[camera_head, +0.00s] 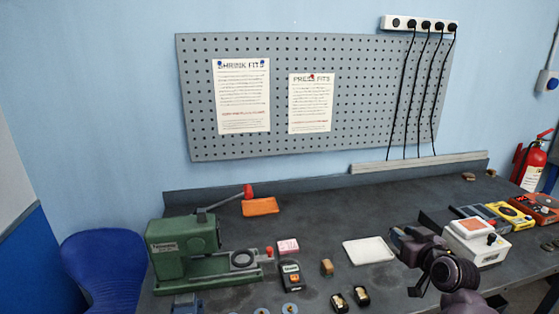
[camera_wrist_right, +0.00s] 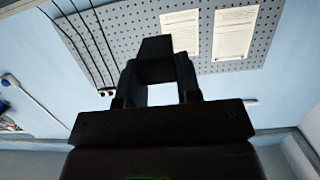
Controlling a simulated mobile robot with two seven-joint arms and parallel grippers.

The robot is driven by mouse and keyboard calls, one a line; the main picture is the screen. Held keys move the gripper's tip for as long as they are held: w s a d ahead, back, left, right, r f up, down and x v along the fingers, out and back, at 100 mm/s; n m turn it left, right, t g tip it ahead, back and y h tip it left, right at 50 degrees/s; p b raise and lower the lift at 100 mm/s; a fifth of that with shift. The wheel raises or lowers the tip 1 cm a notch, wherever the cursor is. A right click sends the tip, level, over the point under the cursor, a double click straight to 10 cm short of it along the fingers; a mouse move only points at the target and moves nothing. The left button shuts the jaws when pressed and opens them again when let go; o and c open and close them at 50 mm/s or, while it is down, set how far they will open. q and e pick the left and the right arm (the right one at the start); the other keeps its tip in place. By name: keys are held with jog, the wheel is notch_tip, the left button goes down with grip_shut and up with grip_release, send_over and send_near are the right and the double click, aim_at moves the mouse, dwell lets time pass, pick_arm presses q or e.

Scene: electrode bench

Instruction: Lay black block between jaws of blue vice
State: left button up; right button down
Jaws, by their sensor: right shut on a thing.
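My right gripper (camera_head: 402,240) is raised over the right half of the bench, near a white pad. In the right wrist view my right gripper (camera_wrist_right: 157,75) is shut on a dark block, the black block (camera_wrist_right: 155,48), which sticks out past the fingertips. It is held in the air, with the wall and pegboard behind it. In the head view the block cannot be told clearly from the dark fingers. No blue vice shows clearly; a blue-grey piece (camera_head: 186,301) is cut off at the bottom edge, and I cannot tell what it is. My left gripper is out of view.
A green press (camera_head: 180,245) stands at the left of the dark bench (camera_head: 225,293). A handheld meter (camera_head: 291,277), a wooden block (camera_head: 327,267) and the white pad (camera_head: 368,251) lie mid-bench. A white device (camera_head: 476,243) and several meters crowd the right.

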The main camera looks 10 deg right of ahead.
jog(key=shift+d+r, duration=0.15)
jog(key=shift+r, duration=0.05)
pick_arm(q)
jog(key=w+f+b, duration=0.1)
jog(key=b, duration=0.1)
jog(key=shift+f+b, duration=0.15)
jog(key=shift+b, duration=0.25)
pick_arm(e)
jog(key=s+a+f, duration=0.2)
jog(key=s+a, duration=0.4)
jog(key=a, duration=0.3)
jog(key=s+a+f+h, duration=0.1)
jog(key=s+a+f, duration=0.1)
jog(key=s+a, duration=0.3)
jog(key=a, duration=0.3)
jog(key=shift+s+a+m, duration=0.35)
jog(key=shift+m, duration=0.05)
